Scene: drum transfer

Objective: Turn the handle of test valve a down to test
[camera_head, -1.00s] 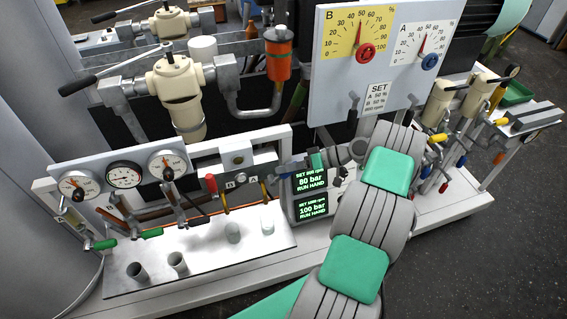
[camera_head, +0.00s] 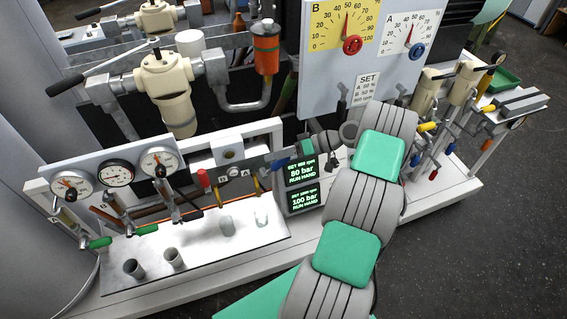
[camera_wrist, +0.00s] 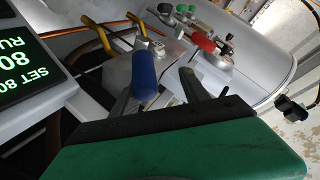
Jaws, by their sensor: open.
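Test valve A has a blue handle. In the wrist view the blue handle (camera_wrist: 145,76) points up toward the camera, beside the left finger and partly covering it. Its lever joins a grey metal block (camera_wrist: 130,66); a small label on the block is hard to read. My gripper (camera_wrist: 165,78) is open, with dark fingers on either side of the space at the handle. Whether a finger touches the handle cannot be told. In the head view the blue handle (camera_head: 279,166) is small, left of my gripper (camera_head: 305,147), near the A mark.
A red handle (camera_head: 203,177) stands by the B mark, left of A; it also shows in the wrist view (camera_wrist: 204,42). Green screens (camera_head: 301,184) reading 80 bar and 100 bar stand close below my gripper. Yellow hooked hoses (camera_wrist: 102,38) lie behind the handle. Gauges (camera_head: 117,173) line the left panel.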

